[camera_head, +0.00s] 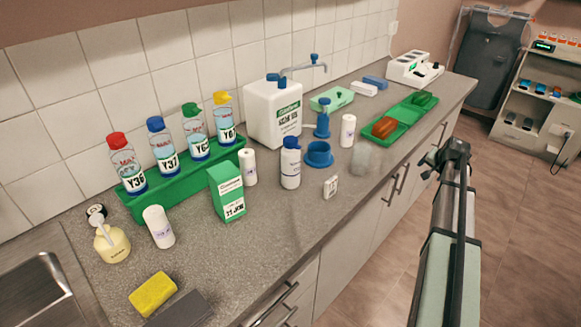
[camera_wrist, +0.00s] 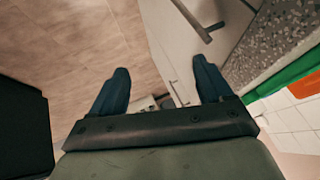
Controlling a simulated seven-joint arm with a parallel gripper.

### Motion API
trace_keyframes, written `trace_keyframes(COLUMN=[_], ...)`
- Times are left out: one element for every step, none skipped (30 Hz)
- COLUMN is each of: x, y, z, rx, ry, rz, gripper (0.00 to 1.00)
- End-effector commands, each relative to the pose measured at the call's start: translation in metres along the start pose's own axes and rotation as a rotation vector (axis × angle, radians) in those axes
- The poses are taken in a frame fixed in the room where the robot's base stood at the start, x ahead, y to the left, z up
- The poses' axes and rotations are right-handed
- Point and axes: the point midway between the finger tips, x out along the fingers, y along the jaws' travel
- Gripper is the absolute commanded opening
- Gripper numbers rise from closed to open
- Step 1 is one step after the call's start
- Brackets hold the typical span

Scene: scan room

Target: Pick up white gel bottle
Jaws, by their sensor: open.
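Several white bottles stand on the grey counter; I cannot tell which is the gel bottle. A white bottle with a blue cap (camera_head: 290,168) stands near the middle. Plain white cylindrical bottles stand at the left (camera_head: 159,227), beside the green box (camera_head: 249,167), and farther right (camera_head: 348,131). All look upright, the left one slightly tilted in view. My gripper (camera_head: 453,150) is to the right of the counter, off its front edge, apart from every bottle. In the wrist view my gripper (camera_wrist: 160,75) is open and empty, its two dark fingers spread above the floor and cabinet front.
The counter (camera_head: 290,235) also holds a green rack (camera_head: 185,185) of colour-capped bottles, a large white canister (camera_head: 273,113), a blue cup (camera_head: 320,154), a green tray (camera_head: 405,125), a yellow pump bottle (camera_head: 112,244) and a sponge (camera_head: 152,294). Cabinet handles (camera_head: 398,180) stick out in front.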

Motion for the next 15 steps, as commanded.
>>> trace_keyframes(x=[-0.012,-0.019,-0.027,-0.034,-0.04,-0.049,-0.056,-0.063,-0.073,-0.081,-0.089,-0.101,-0.11,-0.119,-0.133], y=[-0.007,-0.012,-0.019,-0.027,-0.035,-0.047,-0.058,-0.07,-0.087,-0.101,-0.114,-0.132,-0.146,-0.159,-0.177], z=[-0.014,-0.019,-0.024,-0.026,-0.027,-0.025,-0.024,-0.019,-0.013,-0.007,0.0,0.009,0.017,0.024,0.035], rx=[-0.005,-0.011,-0.024,-0.041,-0.058,-0.088,-0.115,-0.147,-0.193,-0.23,-0.271,-0.326,-0.369,-0.413,-0.473], ry=[0.015,0.021,0.024,0.024,0.022,0.015,0.009,-0.002,-0.016,-0.029,-0.043,-0.062,-0.075,-0.089,-0.108], rz=[-0.009,-0.015,-0.022,-0.028,-0.035,-0.043,-0.051,-0.058,-0.069,-0.078,-0.087,-0.1,-0.111,-0.122,-0.138], gripper=[0.79,0.79,0.79,0.79,0.79,0.79,0.79,0.79,0.79,0.79,0.79,0.79,0.79,0.79,0.79])
